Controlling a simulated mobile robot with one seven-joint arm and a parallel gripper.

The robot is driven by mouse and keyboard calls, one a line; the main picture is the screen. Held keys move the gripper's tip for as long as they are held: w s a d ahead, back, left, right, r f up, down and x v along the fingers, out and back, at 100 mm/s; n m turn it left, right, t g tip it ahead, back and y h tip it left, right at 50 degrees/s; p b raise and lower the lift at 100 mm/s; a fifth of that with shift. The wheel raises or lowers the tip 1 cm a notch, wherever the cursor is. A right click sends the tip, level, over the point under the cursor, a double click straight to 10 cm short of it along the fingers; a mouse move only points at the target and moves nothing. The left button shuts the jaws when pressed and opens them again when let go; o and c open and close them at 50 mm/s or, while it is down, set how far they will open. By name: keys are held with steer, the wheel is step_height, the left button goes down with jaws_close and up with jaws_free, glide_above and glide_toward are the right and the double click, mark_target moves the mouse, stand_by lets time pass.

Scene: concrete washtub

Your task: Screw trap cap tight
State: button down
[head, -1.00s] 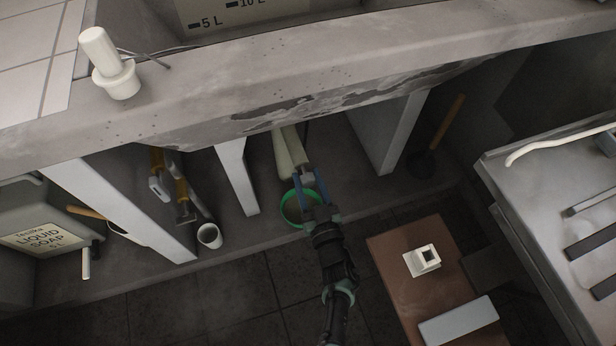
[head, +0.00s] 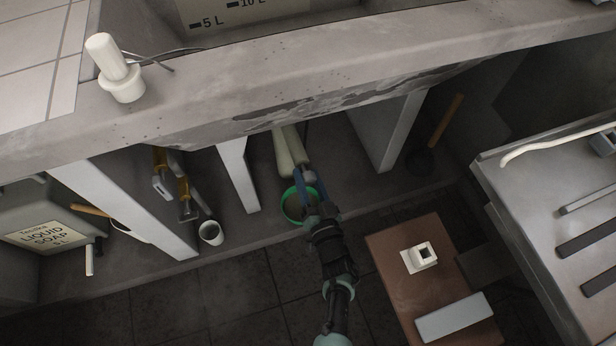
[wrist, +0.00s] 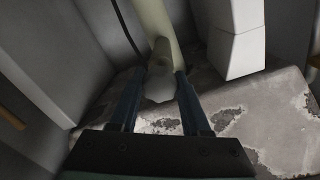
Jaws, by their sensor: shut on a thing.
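The trap cap (wrist: 160,84) is a pale grey knob at the end of the cream drain pipe (head: 288,150) under the washtub. In the wrist view the pipe (wrist: 158,22) runs up and away from it. My gripper (head: 308,184) is shut on the cap, with one blue finger on each side (wrist: 161,88). In the head view the cap is small and mostly hidden by the fingers, and its thread cannot be seen. A green bucket (head: 290,210) stands below the gripper, partly covered by my arm.
White supports (head: 238,175) and (head: 400,135) stand either side of the pipe. The concrete tub rim (head: 330,75) overhangs from above. A brown bench (head: 395,270) is at right.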

steer(key=shift+w+r, duration=0.1)
steer(key=shift+c, duration=1.9)
jaws_free()
steer(key=p+v, duration=0.5)
steer(key=v, duration=0.8)
